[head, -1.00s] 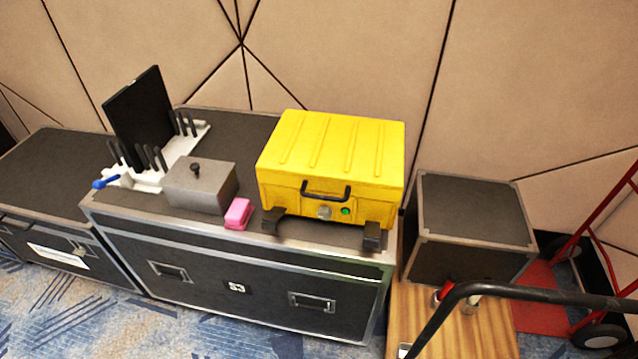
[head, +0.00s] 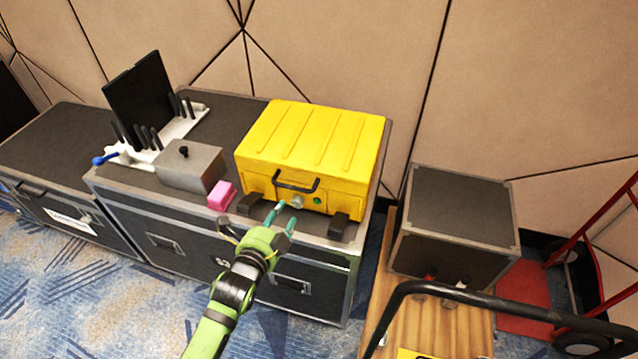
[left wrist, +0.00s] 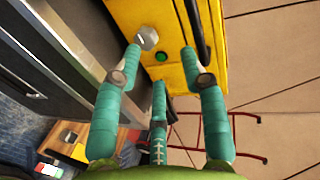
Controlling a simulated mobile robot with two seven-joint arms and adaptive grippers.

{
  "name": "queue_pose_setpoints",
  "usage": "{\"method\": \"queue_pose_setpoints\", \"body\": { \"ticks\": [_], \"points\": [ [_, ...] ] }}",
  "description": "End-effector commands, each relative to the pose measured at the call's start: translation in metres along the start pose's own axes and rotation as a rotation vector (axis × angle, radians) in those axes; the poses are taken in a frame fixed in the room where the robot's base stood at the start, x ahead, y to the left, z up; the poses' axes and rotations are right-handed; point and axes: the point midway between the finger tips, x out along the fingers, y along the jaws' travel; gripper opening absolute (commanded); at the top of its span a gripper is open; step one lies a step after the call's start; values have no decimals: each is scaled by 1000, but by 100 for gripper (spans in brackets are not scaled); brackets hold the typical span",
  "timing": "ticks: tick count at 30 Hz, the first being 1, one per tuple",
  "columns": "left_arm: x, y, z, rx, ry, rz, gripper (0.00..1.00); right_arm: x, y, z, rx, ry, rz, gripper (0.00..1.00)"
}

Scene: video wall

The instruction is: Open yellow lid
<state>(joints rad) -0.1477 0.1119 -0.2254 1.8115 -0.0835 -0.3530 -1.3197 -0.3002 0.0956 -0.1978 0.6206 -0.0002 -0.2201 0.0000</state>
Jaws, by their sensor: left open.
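The yellow lid (head: 312,138) is the ribbed top of a yellow case on a black flight case, and it is closed. A black handle (head: 297,184) sits on its front. Below the handle are a grey knob (head: 296,201) and a green button (head: 317,201). My left gripper (head: 284,212) is open and empty, just in front of the case's front face, below the handle. In the left wrist view its teal fingers (left wrist: 160,62) spread before the yellow front, with the knob (left wrist: 147,38) beside one finger and the handle near another. My right gripper is not in view.
Left of the yellow case are a pink block (head: 221,195), a grey box with a black knob (head: 190,166) and a white rack (head: 165,143) with a black panel. Black feet (head: 338,226) flank the case's front. A black box (head: 455,225) on a wooden cart stands at right.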

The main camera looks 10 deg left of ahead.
Motion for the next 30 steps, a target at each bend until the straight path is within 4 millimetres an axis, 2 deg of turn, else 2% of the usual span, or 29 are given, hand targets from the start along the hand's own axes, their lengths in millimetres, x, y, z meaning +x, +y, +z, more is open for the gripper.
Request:
{"method": "queue_pose_setpoints", "body": {
  "ticks": [1,3,5,13,18,24,30],
  "points": [
    [-2,-19,-2,37,4,-31,42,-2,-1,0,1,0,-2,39],
    [-4,-32,-4,73,6,-57,42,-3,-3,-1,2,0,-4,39],
    [-2,-38,-5,86,6,-67,42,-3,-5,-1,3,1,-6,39],
    [34,-41,-5,86,6,-69,42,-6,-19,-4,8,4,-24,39],
    [55,-42,-6,86,7,-69,42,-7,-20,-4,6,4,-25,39],
    [65,-42,-6,85,7,-68,42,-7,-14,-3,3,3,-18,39],
    [66,-42,-6,85,7,-68,42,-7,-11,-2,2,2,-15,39]
  ]
}}
